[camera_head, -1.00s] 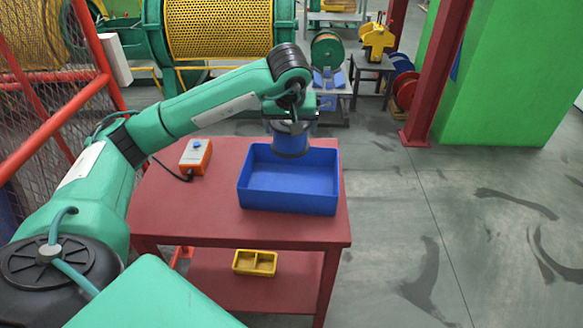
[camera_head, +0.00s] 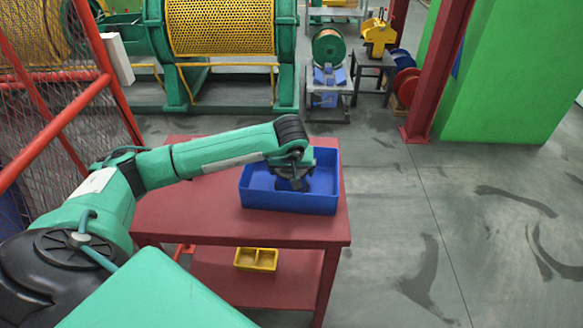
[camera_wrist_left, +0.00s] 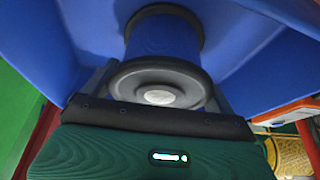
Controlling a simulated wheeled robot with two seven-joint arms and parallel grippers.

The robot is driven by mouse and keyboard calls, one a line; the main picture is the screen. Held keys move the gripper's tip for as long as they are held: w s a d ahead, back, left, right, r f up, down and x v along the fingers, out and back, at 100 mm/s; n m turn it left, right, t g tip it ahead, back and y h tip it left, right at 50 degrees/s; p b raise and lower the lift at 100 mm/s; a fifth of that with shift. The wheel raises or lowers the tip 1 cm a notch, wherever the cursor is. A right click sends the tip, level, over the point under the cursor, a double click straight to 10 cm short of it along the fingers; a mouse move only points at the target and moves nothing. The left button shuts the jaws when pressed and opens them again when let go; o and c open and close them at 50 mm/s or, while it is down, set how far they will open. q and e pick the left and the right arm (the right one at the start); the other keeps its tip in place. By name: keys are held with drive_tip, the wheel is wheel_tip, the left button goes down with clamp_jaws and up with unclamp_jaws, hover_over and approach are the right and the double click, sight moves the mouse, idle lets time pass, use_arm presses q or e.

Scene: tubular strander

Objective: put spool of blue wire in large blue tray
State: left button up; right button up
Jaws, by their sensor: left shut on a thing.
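The large blue tray (camera_head: 290,201) stands on the red table, under the end of my left arm. My left gripper (camera_head: 292,182) is down inside the tray's walls. In the left wrist view the spool of blue wire (camera_wrist_left: 165,38), with dark flanges, sits between the fingers of my left gripper (camera_wrist_left: 160,85), which is shut on it. The blue floor and walls of the tray (camera_wrist_left: 255,55) surround the spool there. Whether the spool touches the tray floor I cannot tell. In the head view my wrist hides most of the spool. My right gripper is not in view.
The red table (camera_head: 190,215) has bare room left of the tray. A small yellow divided bin (camera_head: 256,259) is on its lower shelf. A red mesh fence (camera_head: 60,120) stands at the left. Open floor lies to the right.

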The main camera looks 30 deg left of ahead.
use_arm(q)
drive_tip(key=o, duration=0.9)
drive_tip(key=shift+f, duration=0.1)
drive_tip(key=shift+o, duration=1.1)
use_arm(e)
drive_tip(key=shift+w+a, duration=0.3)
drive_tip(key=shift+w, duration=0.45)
use_arm(q)
drive_tip(key=shift+r, duration=0.2)
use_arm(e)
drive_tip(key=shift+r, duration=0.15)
